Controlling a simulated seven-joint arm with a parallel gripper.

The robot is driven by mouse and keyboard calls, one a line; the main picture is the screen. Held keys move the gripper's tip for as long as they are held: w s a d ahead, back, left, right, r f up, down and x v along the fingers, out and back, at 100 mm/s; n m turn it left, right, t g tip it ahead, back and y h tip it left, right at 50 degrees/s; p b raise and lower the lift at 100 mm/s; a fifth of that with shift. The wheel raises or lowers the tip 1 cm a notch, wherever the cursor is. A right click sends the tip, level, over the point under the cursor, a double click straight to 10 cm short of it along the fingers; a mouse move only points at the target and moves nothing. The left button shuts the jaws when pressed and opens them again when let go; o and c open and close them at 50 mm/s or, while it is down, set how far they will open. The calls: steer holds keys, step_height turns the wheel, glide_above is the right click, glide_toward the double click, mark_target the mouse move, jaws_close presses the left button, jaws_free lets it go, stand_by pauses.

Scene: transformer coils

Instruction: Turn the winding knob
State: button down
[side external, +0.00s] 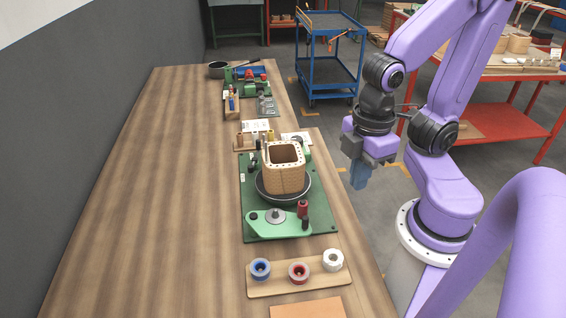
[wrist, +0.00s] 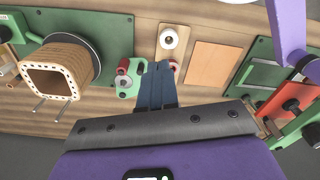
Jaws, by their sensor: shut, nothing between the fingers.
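A wooden square coil former (side external: 284,172) stands on a dark round plate (side external: 262,190) of the green winding fixture (side external: 250,228). In front of it is a green bar (side external: 270,226) with a grey disc (side external: 275,216), a dark knob (side external: 305,223) and a red cylinder (side external: 302,207). I cannot tell for certain which piece is the winding knob. The wrist view shows the former (wrist: 55,72), the red cylinder (wrist: 123,67) and the dark knob (wrist: 121,83). My gripper (side external: 359,182) is shut and empty, pointing down beyond the table's right edge, apart from the fixture.
A wooden tray (side external: 320,284) with blue, red and white spools lies at the front, beside a tan board (side external: 306,308). More green tooling (side external: 250,88) and small parts stand at the back. The table's left side (side external: 150,200) is clear.

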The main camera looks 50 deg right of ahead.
steer(key=c, duration=1.4)
jaws_free()
steer(key=shift+c, duration=0.2)
steer(key=o, duration=0.5)
steer(key=shift+w+a, duration=0.1)
steer(key=shift+w, duration=0.2)
steer(key=o, duration=0.3)
steer(key=w, duration=0.3)
steer(key=w+r, duration=0.1)
steer(key=w, duration=0.4)
steer(key=shift+w+r, duration=0.2)
steer(key=shift+w, duration=0.15)
steer(key=shift+o, duration=0.2)
steer(key=m, duration=0.1)
glide_above(298, 139)
step_height(298, 139, down, 18)
steer(key=shift+w+r, duration=0.1)
steer(key=shift+r, duration=0.05)
steer(key=c, duration=1.1)
